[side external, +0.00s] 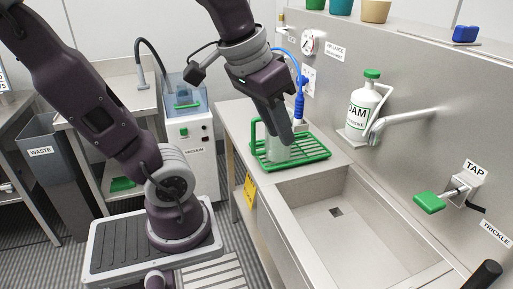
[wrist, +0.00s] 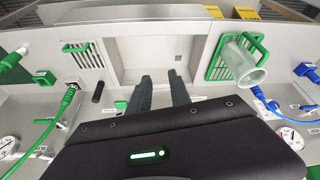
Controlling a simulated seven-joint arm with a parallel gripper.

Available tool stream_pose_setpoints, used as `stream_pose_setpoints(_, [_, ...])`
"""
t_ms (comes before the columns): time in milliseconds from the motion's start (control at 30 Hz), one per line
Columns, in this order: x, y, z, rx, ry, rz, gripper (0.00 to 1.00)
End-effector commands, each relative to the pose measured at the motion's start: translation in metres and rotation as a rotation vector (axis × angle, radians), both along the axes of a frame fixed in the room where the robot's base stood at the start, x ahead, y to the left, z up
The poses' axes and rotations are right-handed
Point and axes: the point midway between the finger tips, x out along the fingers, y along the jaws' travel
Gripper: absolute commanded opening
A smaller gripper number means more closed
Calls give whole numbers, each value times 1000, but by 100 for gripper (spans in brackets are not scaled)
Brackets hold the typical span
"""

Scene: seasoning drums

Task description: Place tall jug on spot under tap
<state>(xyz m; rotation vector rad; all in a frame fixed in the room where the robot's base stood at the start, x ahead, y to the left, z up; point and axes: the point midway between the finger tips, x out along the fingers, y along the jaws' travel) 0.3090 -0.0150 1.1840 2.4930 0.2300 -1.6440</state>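In the wrist view the jug (wrist: 243,62) is on the rack (wrist: 217,70), right of my fingers. My gripper (side external: 291,140) points down near the jug in the side view. In the wrist view my gripper (wrist: 161,82) has its fingers apart, with nothing between them. The wall tap has a green lever (side external: 430,203) under a TAP label. A sink basin (side external: 325,232) lies below, with a dark drain (side external: 336,211).
A white soap bottle (side external: 362,108) with a green cap stands in a wall holder beside a grey pipe (side external: 405,117). A blue hose (side external: 299,85) hangs behind the rack. Coloured pots sit on the upper ledge. The basin is empty.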

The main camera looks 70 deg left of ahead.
Motion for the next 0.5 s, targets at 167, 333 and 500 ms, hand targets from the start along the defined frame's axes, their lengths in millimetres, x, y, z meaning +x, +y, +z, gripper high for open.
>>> stream_pose_setpoints(167, [-49,-30,-23,44,-82,-194,32])
stream_pose_setpoints(333, [-53,-32,-26,49,-88,-212,40])
stream_pose_setpoints(500, [-53,-32,-26,47,-87,-209,40])
